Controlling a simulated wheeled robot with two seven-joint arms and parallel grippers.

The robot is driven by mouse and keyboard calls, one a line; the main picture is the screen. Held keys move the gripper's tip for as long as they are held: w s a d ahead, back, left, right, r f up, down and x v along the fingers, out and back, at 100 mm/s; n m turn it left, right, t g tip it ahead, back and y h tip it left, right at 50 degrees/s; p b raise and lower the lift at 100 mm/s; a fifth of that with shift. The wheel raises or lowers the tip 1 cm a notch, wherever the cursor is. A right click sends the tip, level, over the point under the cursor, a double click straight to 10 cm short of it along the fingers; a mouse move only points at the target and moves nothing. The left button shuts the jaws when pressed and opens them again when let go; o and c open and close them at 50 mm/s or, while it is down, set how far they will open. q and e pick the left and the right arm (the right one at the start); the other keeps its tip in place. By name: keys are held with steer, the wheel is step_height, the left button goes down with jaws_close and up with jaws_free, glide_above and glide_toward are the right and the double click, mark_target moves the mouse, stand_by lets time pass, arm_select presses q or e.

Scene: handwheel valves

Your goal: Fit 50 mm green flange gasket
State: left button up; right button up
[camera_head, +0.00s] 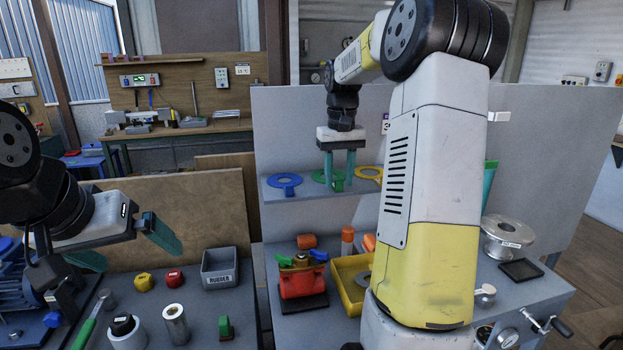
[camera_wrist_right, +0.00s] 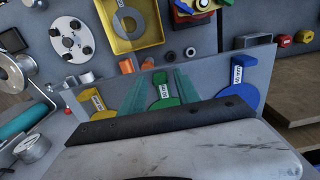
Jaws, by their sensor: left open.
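The green gasket (camera_head: 322,176) sits on a grey rack between a blue gasket (camera_head: 285,183) and a yellow gasket (camera_head: 369,173). Its labelled tab also shows in the right wrist view (camera_wrist_right: 164,91). My right gripper (camera_head: 338,168) is at the green gasket, its two teal fingers apart, one on each side of the tab, with gaps visible in the wrist view. A red valve body (camera_head: 302,283) with blue and green parts stands on the bench on a dark base. My left gripper (camera_head: 128,249) is open and empty at the left, over the bench.
A yellow tray (camera_head: 347,284) with a grey ring inside stands right of the red valve. A grey RUBBER bin (camera_head: 220,270), small coloured knobs and metal cylinders are on the left bench. A metal flanged spool (camera_head: 507,236) is at the right. My right arm hides part of the bench.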

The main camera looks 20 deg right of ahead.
jaws_close()
steer(key=shift+r, duration=0.15)
steer(key=shift+r, duration=2.9)
steer(key=c, duration=0.6)
jaws_free()
jaws_close()
